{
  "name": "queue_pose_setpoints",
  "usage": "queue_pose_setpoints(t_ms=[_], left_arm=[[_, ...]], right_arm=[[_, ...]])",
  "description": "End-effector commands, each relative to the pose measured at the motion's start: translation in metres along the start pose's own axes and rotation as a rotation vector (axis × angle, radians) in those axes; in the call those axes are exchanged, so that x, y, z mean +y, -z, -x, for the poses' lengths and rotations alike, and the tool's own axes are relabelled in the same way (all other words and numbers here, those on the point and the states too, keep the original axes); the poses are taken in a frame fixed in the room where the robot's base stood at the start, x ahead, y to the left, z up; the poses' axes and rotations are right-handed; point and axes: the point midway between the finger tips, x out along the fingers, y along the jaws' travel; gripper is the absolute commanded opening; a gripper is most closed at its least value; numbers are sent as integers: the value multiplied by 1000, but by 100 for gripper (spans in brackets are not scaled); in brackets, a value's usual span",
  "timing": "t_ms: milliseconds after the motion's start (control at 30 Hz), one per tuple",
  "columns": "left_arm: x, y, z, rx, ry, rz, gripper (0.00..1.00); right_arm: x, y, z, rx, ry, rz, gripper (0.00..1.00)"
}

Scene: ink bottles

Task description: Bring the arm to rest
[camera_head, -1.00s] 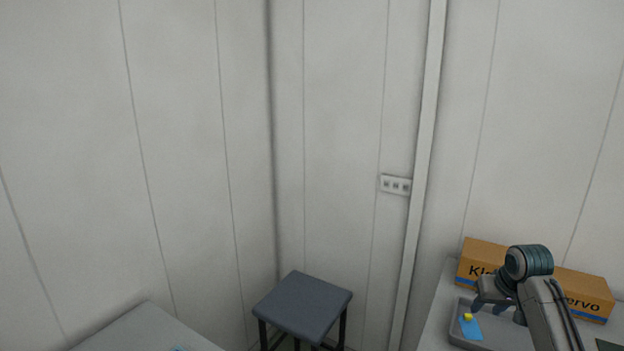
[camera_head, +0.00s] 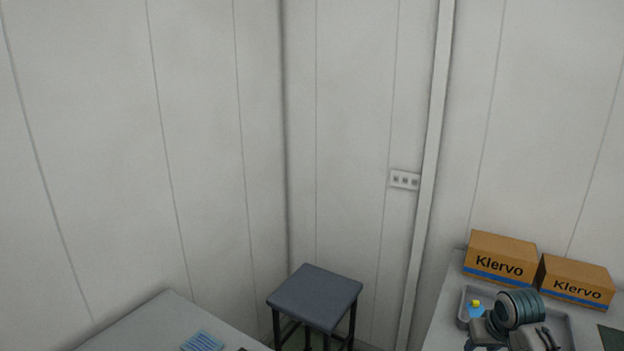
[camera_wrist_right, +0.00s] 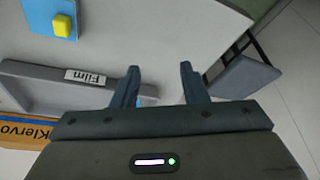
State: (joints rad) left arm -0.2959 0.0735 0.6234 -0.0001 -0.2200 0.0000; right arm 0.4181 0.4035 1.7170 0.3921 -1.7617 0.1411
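My right arm comes in at the lower right of the head view, folded over the grey tray (camera_head: 466,296). My right gripper (camera_wrist_right: 160,85) shows in the right wrist view with its two fingers apart and nothing between them. In the wrist view the yellow block (camera_wrist_right: 62,25) is at the upper left, clear of the fingers. The tray wall carries a label reading Film (camera_wrist_right: 85,76). My left gripper is not in view. No ink bottle can be made out clearly.
Two Klervo cardboard boxes (camera_head: 500,258) (camera_head: 577,282) stand behind the tray against the wall. A dark stool (camera_head: 315,297) stands in the corner between two tables. The left table (camera_head: 150,325) bears a light blue item (camera_head: 202,342).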

Motion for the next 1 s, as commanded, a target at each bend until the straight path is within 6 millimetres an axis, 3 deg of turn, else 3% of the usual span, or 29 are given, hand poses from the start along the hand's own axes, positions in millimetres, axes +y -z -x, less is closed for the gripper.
queue_pose_setpoints(t_ms=[167, 333, 600, 800, 1000], left_arm=[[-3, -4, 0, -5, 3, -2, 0], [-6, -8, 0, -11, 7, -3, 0], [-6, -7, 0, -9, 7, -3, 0], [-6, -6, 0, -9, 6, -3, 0], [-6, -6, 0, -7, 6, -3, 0]], right_arm=[[-19, -52, -21, -13, -9, 44, 40], [-44, -129, -36, -25, -17, 99, 40], [-74, -254, -25, -33, -26, 161, 40], [-83, -310, -3, -35, -35, 176, 40], [-87, -343, 16, -38, -43, 181, 40]])
